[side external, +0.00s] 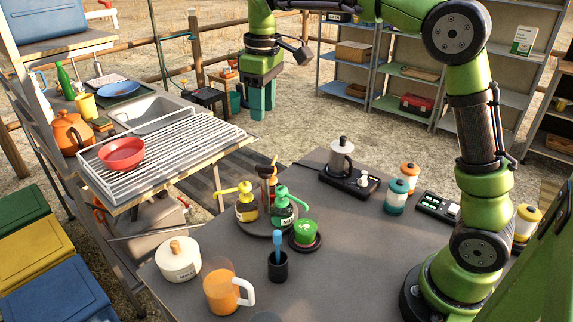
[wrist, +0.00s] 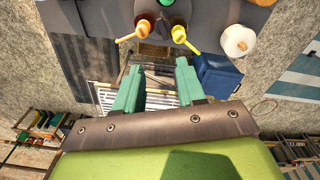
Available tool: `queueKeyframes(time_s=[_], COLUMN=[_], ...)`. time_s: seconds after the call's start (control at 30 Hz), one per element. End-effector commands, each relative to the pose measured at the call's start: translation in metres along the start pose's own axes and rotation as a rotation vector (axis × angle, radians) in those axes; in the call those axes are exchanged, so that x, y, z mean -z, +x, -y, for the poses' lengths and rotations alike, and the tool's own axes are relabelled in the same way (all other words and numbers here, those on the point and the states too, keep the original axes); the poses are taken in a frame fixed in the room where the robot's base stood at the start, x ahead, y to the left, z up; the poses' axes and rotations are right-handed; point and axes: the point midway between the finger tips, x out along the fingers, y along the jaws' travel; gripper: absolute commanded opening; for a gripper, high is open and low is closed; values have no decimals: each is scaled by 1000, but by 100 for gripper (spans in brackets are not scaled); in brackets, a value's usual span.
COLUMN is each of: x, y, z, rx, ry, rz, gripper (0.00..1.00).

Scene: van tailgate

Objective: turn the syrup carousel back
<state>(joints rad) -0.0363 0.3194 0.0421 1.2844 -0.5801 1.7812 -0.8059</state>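The syrup carousel (side external: 258,233) is a round grey turntable on the dark table.
A green item on a dark saucer (side external: 305,233), a black cup with a blue utensil (side external: 278,264), an orange jug (side external: 222,292) and a white pot (side external: 178,260) stand near the carousel. A moka pot (side external: 341,158) stands behind. A wire rack (side external: 170,152) lies left.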

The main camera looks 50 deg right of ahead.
Motion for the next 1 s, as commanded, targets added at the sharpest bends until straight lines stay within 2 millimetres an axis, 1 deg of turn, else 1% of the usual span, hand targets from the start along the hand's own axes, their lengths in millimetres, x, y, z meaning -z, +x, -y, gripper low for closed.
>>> queueKeyframes(time_s=[0.03,0.07,0.17,0.2,0.37,0.47,0.57,0.9,1.0], x=[8,10,8,5,1,0,-1,-5,-6], y=[-4,-9,-29,-31,-24,-12,7,82,102], z=[-2,-3,-2,-1,2,2,3,5,6], rx=[1,2,8,16,34,34,34,36,36], ry=[-41,-65,-134,-153,-194,-194,-194,-192,-191], rz=[17,23,31,40,58,58,58,58,57], gripper=[39,39,39,39,39,39,39,39,39])
